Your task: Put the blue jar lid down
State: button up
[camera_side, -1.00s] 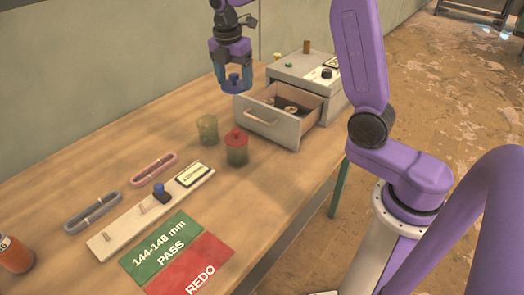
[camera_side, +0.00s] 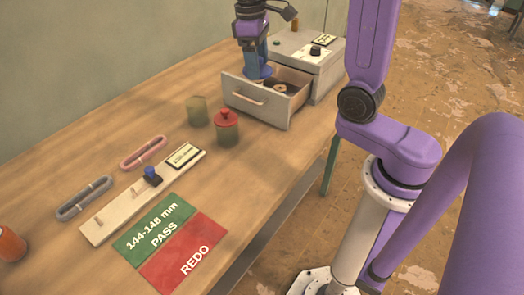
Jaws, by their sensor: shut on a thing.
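The blue jar lid (camera_side: 258,73) is held by my gripper (camera_side: 257,66), which is shut on it. The lid is at the left part of the open drawer (camera_side: 262,99), at about the height of its rim. I cannot tell whether the lid touches anything below it. The drawer belongs to a grey cabinet (camera_side: 330,75). An open greenish jar (camera_side: 198,112) stands on the table in front of the drawer, beside a similar jar with a red lid (camera_side: 227,128).
The drawer holds ring-shaped items (camera_side: 281,86). A gauge board (camera_side: 120,208), two link-shaped rings, a green PASS mat (camera_side: 152,229), a red REDO mat (camera_side: 185,257) and an orange container (camera_side: 10,245) lie nearer on the table. The table behind the jars is clear.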

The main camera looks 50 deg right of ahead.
jog(key=shift+s+m, duration=0.5)
jog(key=shift+m, duration=0.1)
send_over(263, 151)
notch_tip(263, 151, down, 17)
jog(key=shift+m, duration=0.3)
jog(key=shift+w+f, duration=0.15)
jog(key=shift+f, duration=4.3)
jog(key=shift+f, duration=0.1)
jog(key=o, duration=1)
